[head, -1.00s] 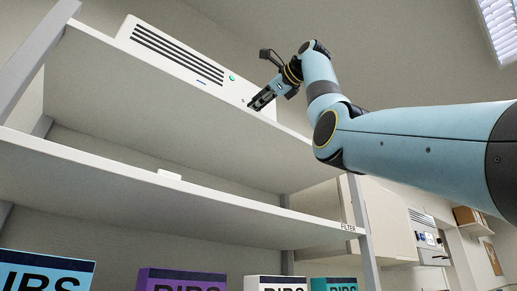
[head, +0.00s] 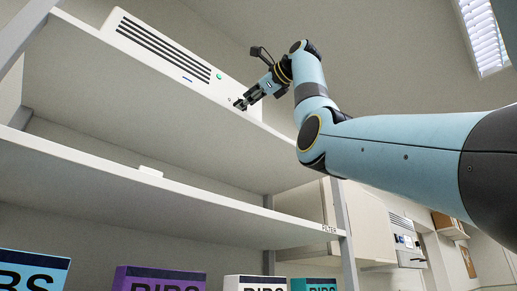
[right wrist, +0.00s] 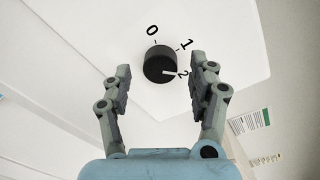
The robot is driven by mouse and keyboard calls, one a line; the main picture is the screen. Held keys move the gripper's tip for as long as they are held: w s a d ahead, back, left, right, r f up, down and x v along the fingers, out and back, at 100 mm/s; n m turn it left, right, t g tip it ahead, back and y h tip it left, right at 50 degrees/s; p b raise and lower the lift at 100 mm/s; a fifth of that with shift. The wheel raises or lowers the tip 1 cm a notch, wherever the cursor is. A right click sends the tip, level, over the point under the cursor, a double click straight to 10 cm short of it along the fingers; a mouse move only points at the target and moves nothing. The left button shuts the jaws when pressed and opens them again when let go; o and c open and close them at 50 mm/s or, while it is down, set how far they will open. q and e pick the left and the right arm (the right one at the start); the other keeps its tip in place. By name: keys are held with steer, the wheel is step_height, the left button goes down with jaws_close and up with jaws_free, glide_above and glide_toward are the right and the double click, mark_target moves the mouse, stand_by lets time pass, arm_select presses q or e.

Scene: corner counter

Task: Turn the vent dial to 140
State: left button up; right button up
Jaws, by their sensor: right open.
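The white vent unit (head: 165,50) with dark slots and a green light sits up on the top shelf in the head view. In the right wrist view a round black dial (right wrist: 160,65) sits on a white face, beside the marks 0, 1 and 2. Its white pointer line is at the 2; no 140 is readable. My right gripper (head: 240,103) is at the right end of the vent unit. In the right wrist view its two fingers (right wrist: 167,70) are spread, one on each side of the dial, with gaps. My left gripper is not in view.
A lower shelf (head: 140,195) marked FILTER holds a small white block (head: 151,171). Another panelled unit (head: 405,240) is on the far right wall. The room above the vent is free.

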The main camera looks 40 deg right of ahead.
steer(key=s+d, duration=0.1)
steer(key=s, duration=1)
steer(key=shift+r, duration=0.15)
steer(key=shift+d, duration=0.1)
